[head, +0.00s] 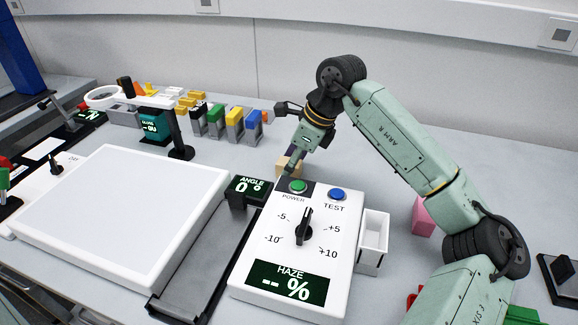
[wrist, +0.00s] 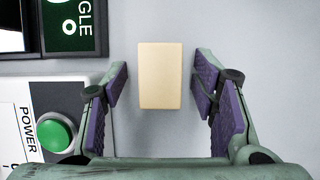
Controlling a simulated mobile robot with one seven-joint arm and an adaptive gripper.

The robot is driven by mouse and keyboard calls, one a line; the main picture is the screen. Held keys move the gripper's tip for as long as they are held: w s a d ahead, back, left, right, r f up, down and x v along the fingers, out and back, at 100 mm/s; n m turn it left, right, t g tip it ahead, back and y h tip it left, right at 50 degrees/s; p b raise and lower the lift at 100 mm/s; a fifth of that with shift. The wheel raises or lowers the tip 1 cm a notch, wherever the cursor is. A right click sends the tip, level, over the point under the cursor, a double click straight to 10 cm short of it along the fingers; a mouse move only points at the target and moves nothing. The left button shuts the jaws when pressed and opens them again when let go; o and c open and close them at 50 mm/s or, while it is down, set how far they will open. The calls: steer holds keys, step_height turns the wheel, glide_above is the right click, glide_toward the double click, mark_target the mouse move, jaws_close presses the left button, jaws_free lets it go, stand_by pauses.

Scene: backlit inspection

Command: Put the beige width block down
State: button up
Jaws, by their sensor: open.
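The beige width block (wrist: 160,76) lies on the grey table between and just ahead of my open fingers in the wrist view, with a clear gap on both sides. In the head view the block (head: 288,165) stands behind the control box, partly hidden by my gripper (head: 293,158). My gripper also shows in the wrist view (wrist: 160,92), its purple-padded jaws spread wide and touching nothing.
The control box (head: 262,250) with green and blue buttons and a dial stands in front of the block. The angle display (head: 250,187) is at its left. A white open bin (head: 373,240) and a pink block (head: 423,215) are to the right. A large white panel (head: 120,210) lies left.

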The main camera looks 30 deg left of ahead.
steer(key=shift+c, duration=0.3)
jaws_close()
stand_by(0.3)
steer(key=shift+r, duration=0.1)
